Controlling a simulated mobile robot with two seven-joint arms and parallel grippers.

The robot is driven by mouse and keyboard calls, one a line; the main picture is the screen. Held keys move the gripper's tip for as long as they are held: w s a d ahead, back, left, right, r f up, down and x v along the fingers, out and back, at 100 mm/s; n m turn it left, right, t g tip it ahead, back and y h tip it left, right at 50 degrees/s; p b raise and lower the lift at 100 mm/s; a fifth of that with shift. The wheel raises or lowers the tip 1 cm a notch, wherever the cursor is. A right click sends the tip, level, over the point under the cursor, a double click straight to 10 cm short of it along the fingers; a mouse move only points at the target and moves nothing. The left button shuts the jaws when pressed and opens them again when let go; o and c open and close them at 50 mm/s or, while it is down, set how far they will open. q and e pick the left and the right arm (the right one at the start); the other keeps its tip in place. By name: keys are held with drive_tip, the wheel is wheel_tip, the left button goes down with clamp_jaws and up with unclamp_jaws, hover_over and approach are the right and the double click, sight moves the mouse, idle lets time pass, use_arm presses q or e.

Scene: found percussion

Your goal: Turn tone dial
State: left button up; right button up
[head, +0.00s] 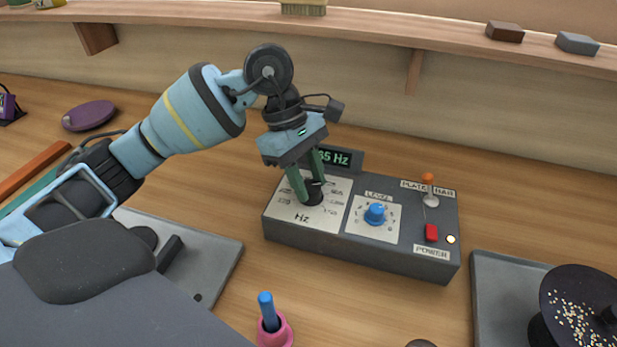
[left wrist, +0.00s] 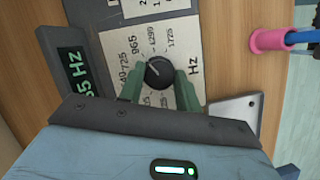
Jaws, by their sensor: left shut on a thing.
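The tone dial is a black knob (head: 313,194) on the white Hz plate at the left of a dark grey control box (head: 365,258). My left gripper (head: 308,188) comes down on it from above, its green fingers shut on the knob's two sides. In the left wrist view the knob (left wrist: 159,73) sits between the fingertips (left wrist: 159,85), with numbers such as 725, 965 and 1725 printed around it. The box's display (head: 338,158) glows green; its reading is partly hidden by the gripper and ends in "5 Hz". My right gripper is not in view.
A blue level knob (head: 375,214), an orange-tipped toggle (head: 428,179) and a red power switch (head: 431,233) are on the same box. A pink cup (head: 276,333) with a blue stick stands in front. A black round plate with grains (head: 562,290) is at right.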

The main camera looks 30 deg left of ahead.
use_arm(q)
drive_tip(key=o, duration=1)
drive_tip(key=shift+c, duration=0.2)
drive_tip(key=shift+r, duration=0.1)
drive_tip(key=v, duration=0.7)
drive_tip(key=shift+r, duration=0.3)
drive_tip(key=shift+a, duration=0.1)
